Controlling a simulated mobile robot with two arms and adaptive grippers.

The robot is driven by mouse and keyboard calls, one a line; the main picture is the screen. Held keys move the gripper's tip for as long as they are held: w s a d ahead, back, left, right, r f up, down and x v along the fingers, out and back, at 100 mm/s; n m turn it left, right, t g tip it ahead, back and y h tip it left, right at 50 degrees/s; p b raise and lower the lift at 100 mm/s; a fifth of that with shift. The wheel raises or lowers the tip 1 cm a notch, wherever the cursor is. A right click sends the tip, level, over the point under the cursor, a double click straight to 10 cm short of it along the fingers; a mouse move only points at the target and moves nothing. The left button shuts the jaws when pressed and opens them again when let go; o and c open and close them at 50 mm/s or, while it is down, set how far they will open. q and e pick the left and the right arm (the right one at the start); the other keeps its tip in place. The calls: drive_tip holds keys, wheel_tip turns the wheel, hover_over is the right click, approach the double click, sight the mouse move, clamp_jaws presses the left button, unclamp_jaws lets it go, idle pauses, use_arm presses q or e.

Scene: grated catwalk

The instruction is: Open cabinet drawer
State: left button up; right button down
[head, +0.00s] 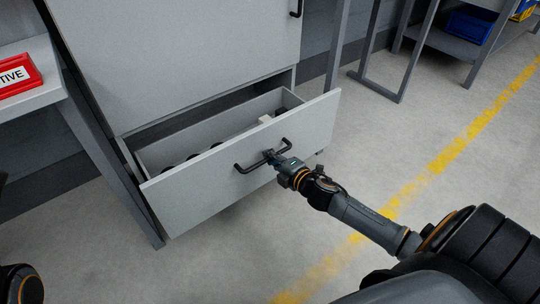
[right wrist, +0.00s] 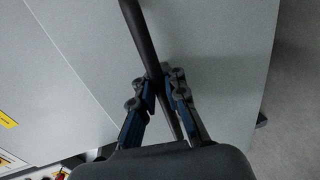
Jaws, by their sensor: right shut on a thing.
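The grey cabinet (head: 190,50) stands at the upper left of the head view. Its bottom drawer (head: 180,197) is pulled out and stands open, with several dark round things and a pale block inside. The black bar handle (head: 243,168) is on the drawer front. My right gripper (head: 272,157) is shut on the handle. In the right wrist view the dark bar (right wrist: 138,33) runs between the two fingers of my right gripper (right wrist: 160,88). My left gripper is not in view.
A shelf with a red sign box (head: 18,76) stands at the left. A metal rack with a blue bin (head: 468,27) is at the upper right. The grey floor right of the drawer is clear, with a yellow line (head: 440,160) across it.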

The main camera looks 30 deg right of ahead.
drive_tip(key=c, duration=1.4)
unclamp_jaws()
drive_tip(key=a+v, duration=0.1)
drive_tip(key=v, duration=1.1)
drive_tip(key=shift+d, duration=0.4)
